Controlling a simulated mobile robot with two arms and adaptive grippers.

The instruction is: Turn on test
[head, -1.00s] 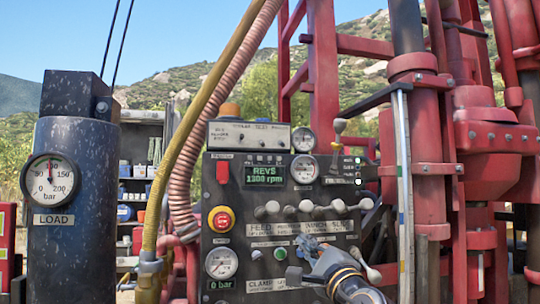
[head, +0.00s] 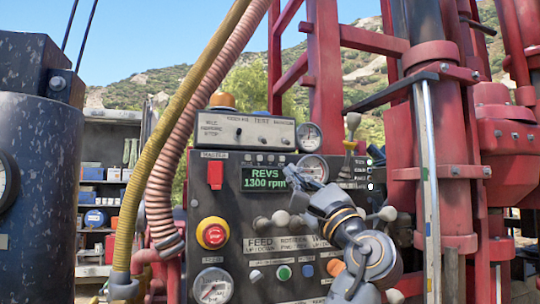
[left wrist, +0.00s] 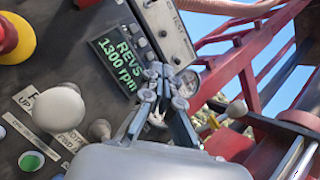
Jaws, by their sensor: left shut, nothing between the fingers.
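The pale switch box (head: 247,133) with a TEST label (head: 261,119) and small dark toggles stands on top of the dark control panel (head: 222,265). The toggle positions are too small to tell. The box also shows at the top of the left wrist view (left wrist: 165,30). My left gripper (head: 303,178) is shut and empty, in front of the panel, just right of the green REVS display (head: 264,179) and below the box. My right gripper is in neither view.
A red switch (head: 215,175), a red-and-yellow stop button (head: 213,233), levers with pale knobs (head: 262,222) and gauges (head: 309,136) crowd the panel. A yellow hose (head: 187,100) and a pink hose (head: 160,190) hang at left. Red rig framework (head: 323,80) stands at right.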

